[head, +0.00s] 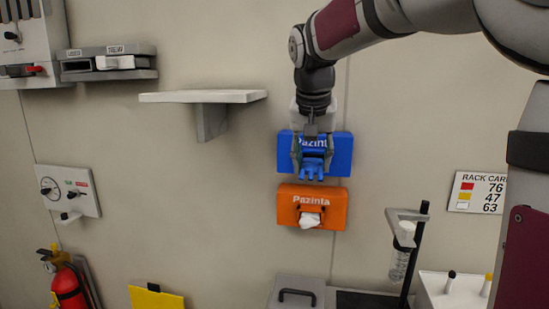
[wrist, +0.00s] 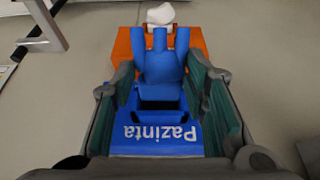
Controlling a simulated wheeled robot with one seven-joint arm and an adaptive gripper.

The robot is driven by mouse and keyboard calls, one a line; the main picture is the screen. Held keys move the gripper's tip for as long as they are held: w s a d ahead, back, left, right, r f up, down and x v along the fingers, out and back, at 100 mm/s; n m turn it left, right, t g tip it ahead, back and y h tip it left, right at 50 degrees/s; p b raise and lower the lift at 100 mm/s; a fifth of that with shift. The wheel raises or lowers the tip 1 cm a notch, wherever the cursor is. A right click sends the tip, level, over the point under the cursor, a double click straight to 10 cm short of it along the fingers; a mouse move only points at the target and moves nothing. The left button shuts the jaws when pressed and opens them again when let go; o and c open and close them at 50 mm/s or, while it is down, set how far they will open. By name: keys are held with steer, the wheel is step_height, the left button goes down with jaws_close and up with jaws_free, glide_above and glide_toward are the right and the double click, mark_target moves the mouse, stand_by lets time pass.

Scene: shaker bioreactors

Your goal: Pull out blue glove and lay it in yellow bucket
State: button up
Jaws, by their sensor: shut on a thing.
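The blue glove (head: 312,169) hangs out of the slot of a blue Pazinta box (head: 343,155) on the wall, fingers pointing down. In the wrist view, the glove (wrist: 160,68) lies between my two green-padded fingers, its lower part at the dark slot of the blue box (wrist: 160,138). My gripper (head: 312,164) is shut on the glove, in front of the box; it also shows in the wrist view (wrist: 162,85). A yellow object (head: 155,299) is cut off by the bottom edge of the head view; I cannot tell whether it is the yellow bucket.
An orange Pazinta box (head: 284,207) with a white tissue (head: 310,219) is right below the blue box. A white shelf (head: 203,96) juts out at upper left. A grey handled case (head: 297,289), a stand with a bottle (head: 400,262) and a fire extinguisher (head: 68,288) are lower down.

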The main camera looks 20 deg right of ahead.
steer(key=shift+s+a+p, duration=0.3)
steer(key=shift+s+a, duration=0.15)
steer(key=shift+s, duration=0.2)
steer(key=shift+s+a+p, duration=0.25)
steer(key=shift+s+a, duration=0.15)
steer(key=shift+s, duration=0.2)
